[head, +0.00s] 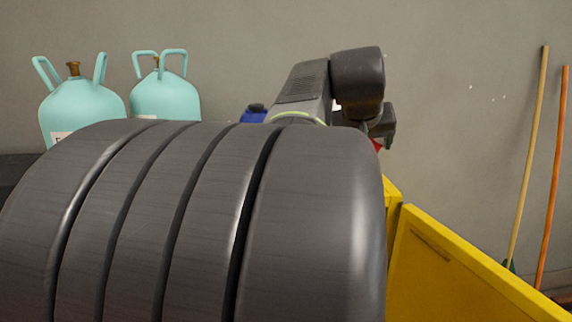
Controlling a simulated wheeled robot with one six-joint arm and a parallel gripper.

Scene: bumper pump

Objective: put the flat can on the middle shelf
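I see no flat can that I can make out. No middle shelf shows either; a yellow cabinet-like piece (393,200) with an open yellow door or panel (450,275) stands at the lower right, and its inside is hidden. My arm reaches up and over behind a large dark ribbed form. Part of my gripper (383,125) shows at the arm's end, above the yellow piece. Its fingers are too small and covered to tell open from shut. A small red bit (377,145) shows just under it; I cannot tell what it is.
The large dark ribbed form (310,230), tyre-like, blocks most of the lower view. Two pale teal gas cylinders (85,105) stand behind it at left. A blue object (254,115) peeks over its top. A wooden pole (528,150) and an orange pole (553,180) lean on the right wall.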

